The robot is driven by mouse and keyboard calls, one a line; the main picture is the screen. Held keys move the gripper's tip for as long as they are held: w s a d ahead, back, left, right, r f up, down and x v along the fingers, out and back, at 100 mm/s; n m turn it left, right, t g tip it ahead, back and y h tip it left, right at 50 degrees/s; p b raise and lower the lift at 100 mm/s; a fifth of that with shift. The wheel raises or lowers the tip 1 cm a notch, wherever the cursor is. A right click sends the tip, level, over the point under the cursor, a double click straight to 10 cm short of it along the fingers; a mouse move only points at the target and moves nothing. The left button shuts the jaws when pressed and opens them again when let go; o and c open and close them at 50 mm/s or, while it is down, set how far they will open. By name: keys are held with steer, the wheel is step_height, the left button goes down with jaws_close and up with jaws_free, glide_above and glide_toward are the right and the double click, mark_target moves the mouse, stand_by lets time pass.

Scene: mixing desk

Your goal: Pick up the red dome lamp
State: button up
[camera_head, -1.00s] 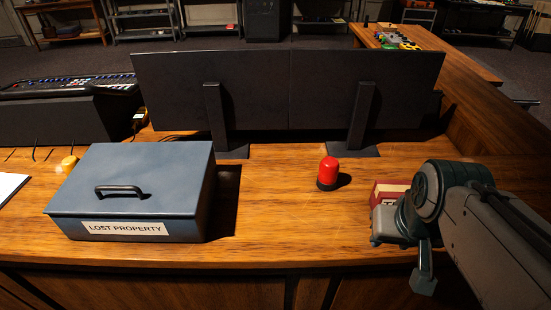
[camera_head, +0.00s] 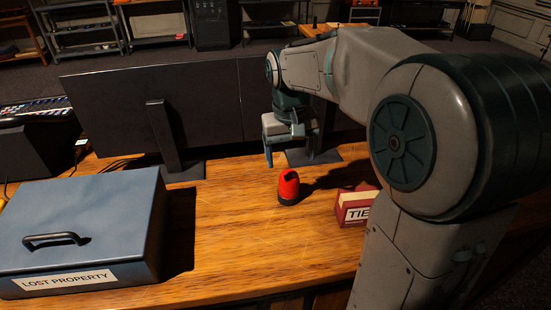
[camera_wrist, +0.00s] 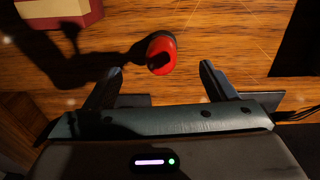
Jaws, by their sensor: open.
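The red dome lamp (camera_head: 288,187) stands on the wooden desk, a red dome on a dark base. My gripper (camera_head: 292,160) hangs above and behind it, near the monitor stand, with its fingers apart and nothing between them. In the wrist view the lamp (camera_wrist: 161,53) lies ahead of the fingertips, within the width of the gap between the fingers (camera_wrist: 160,72). I see no contact between lamp and gripper.
A red box with a partly hidden label (camera_head: 355,206) stands right of the lamp. A blue-grey lost property box (camera_head: 85,225) is at left. Dark monitors (camera_head: 200,105) on stands stand behind.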

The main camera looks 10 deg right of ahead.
mark_target(289, 173)
steer(key=w, duration=0.3)
steer(key=shift+w+d+f+y, duration=0.15)
steer(key=shift+d+f+y, duration=0.1)
steer(key=shift+d+y, duration=0.1)
steer(key=shift+f, duration=0.3)
step_height(289, 173, down, 8)
steer(key=shift+r, duration=0.15)
steer(key=shift+f+p, duration=0.75)
steer(key=shift+f, duration=1.95)
steer(key=c, duration=1.2)
